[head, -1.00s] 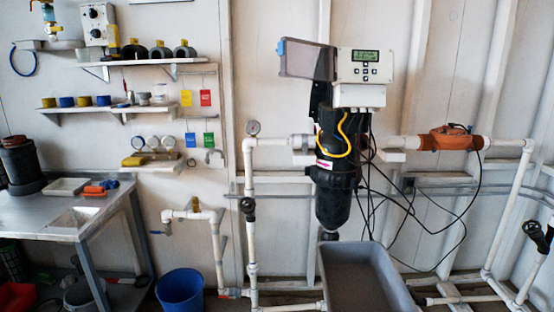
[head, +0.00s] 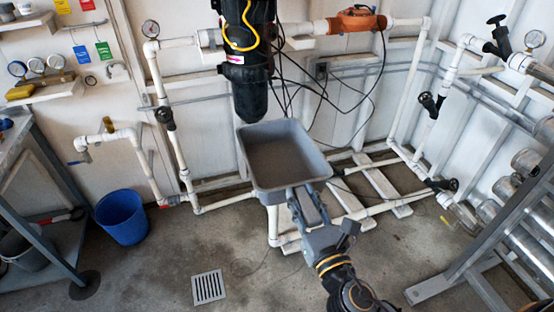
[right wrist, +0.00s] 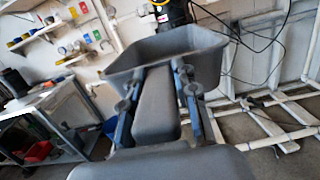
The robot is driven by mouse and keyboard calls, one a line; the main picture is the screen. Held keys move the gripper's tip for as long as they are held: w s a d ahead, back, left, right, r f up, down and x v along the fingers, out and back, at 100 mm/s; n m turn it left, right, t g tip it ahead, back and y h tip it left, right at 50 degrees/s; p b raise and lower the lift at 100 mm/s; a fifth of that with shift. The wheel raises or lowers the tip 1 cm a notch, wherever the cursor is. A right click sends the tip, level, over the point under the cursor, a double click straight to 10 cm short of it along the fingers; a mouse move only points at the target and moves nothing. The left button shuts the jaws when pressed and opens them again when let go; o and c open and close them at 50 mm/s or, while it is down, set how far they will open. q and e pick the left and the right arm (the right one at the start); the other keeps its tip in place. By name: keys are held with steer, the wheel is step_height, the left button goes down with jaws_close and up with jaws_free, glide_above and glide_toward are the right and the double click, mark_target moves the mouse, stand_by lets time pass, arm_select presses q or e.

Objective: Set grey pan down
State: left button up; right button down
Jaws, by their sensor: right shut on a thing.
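The grey pan (head: 284,184) is a deep rectangular tub, held up in the air below the black reactor vessel (head: 252,80). My right gripper (head: 301,193) is shut on the pan's near side. In the right wrist view the fingers (right wrist: 155,85) reach the near wall of the pan (right wrist: 205,75). The inside of the pan looks empty in the head view. My left gripper is not in view.
White pipes (head: 180,160) run beside and behind the pan. A slatted white pallet (head: 378,184) lies on the floor to the right. A blue bucket (head: 122,222) and a floor drain (head: 208,288) are to the left. Bare concrete floor is open in front. A metal rack (head: 490,235) stands at right.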

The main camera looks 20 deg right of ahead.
steer(key=s+f, duration=0.3)
steer(key=s, duration=0.5)
